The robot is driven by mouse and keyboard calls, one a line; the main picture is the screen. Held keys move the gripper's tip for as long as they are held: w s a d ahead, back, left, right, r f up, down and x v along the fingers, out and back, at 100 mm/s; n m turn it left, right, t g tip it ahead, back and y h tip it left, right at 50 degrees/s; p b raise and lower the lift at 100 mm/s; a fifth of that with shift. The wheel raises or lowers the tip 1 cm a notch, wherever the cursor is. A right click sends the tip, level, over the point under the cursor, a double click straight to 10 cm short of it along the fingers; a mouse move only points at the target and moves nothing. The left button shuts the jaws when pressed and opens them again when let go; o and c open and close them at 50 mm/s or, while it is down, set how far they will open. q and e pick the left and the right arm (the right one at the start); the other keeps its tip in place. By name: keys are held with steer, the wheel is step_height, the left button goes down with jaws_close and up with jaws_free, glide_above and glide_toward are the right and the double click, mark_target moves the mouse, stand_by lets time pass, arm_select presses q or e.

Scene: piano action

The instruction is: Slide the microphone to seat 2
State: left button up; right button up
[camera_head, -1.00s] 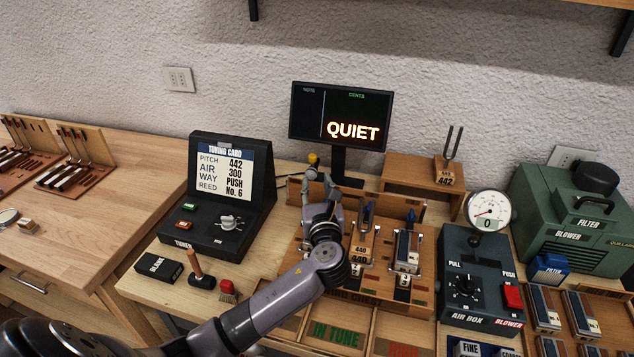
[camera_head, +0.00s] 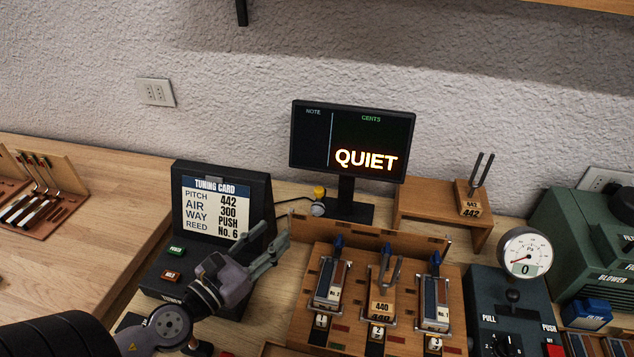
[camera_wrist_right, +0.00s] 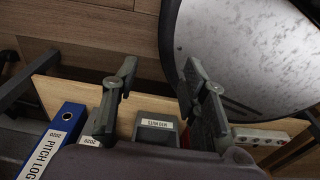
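A small yellow-topped piece with a grey round part (camera_head: 318,195), probably the microphone, stands behind the left end of the wooden chest (camera_head: 455,290), near the monitor's foot. The chest has three seats with numbered tags; the middle tag (camera_head: 376,333) appears to be seat 2. A tuning fork on a 440 block (camera_head: 381,305) stands at the middle seat, with reed pieces at the left (camera_head: 328,285) and right (camera_head: 434,303). My left gripper (camera_head: 276,236) is open and empty, left of the chest and apart from the yellow-topped piece. My right gripper (camera_wrist_right: 160,66) is open and empty.
The monitor (camera_head: 350,145) reads QUIET. The tuning card box (camera_head: 250,187) stands behind my left gripper. A wooden stand (camera_head: 420,205) with a 442 fork and the air box (camera_head: 510,300) are to the right. A blue binder (camera_wrist_right: 55,135) shows in the right wrist view.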

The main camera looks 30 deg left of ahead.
mark_target(316, 193)
arm_select(q)
steer(key=w+p, duration=0.2)
steer(key=w, duration=0.3)
steer(key=w+d+p, duration=0.1)
steer(key=w+p, duration=0.1)
steer(key=w, duration=0.4)
steer(key=w+d+p, duration=0.1)
steer(key=w+p, duration=0.2)
steer(key=w, duration=0.2)
steer(key=shift+w+d, duration=0.15)
steer(key=shift+w, duration=0.25)
arm_select(e)
step_height(316, 193, up, 7)
steer(key=shift+s, duration=0.3)
steer(key=shift+d, duration=0.1)
arm_select(q)
steer(key=shift+c, duration=0.6)
jaws_close()
steer(key=shift+d, duration=0.1)
arm_select(e)
steer(key=shift+r, duration=0.1)
